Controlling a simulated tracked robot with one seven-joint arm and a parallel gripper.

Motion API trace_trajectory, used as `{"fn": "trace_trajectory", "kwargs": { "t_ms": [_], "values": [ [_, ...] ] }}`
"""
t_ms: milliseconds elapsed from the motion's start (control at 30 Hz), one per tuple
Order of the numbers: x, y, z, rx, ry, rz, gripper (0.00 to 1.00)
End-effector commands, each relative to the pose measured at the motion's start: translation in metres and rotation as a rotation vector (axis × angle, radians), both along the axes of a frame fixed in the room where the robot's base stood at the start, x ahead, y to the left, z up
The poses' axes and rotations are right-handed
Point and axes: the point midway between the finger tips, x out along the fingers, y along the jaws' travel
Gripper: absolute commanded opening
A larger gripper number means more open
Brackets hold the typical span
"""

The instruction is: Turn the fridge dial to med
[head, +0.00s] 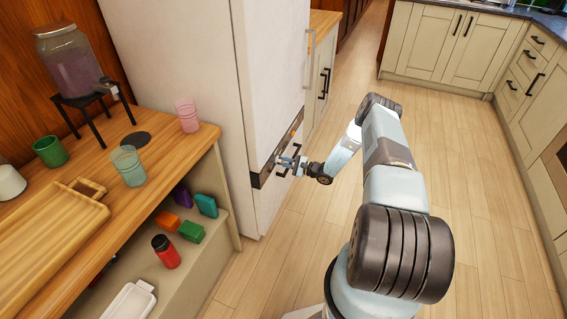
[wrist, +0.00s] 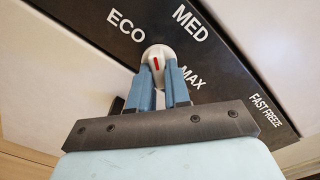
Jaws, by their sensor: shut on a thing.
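The fridge dial (wrist: 157,51) is a small pale knob with a red mark, set on a black panel (wrist: 225,62) in the wrist view. White labels read ECO to its upper left, MED to its upper right, MAX to its right and FAST FREEZE farther right. The red mark lies on the knob's lower part; I cannot tell for sure which label the dial points at. My gripper (wrist: 161,73) is shut on the dial, one blue finger on each side. In the head view, my gripper (head: 287,163) is at the dark panel across the white fridge (head: 195,65); the dial is not clear there.
A wooden counter (head: 175,155) left of the fridge holds a drink dispenser (head: 72,62), cups and a wooden tray (head: 45,240). A shelf below holds colored blocks and a red bottle (head: 166,252). The floor (head: 480,180) to the right is clear, with cabinets beyond.

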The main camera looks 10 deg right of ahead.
Motion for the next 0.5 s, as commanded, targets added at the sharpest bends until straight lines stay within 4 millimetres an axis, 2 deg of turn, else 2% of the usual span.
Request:
{"fn": "trace_trajectory", "kwargs": {
  "t_ms": [500],
  "values": [
    [-0.0023, -0.0010, -0.0025, 0.286, 0.398, -0.002, 0.00]
  ]
}}
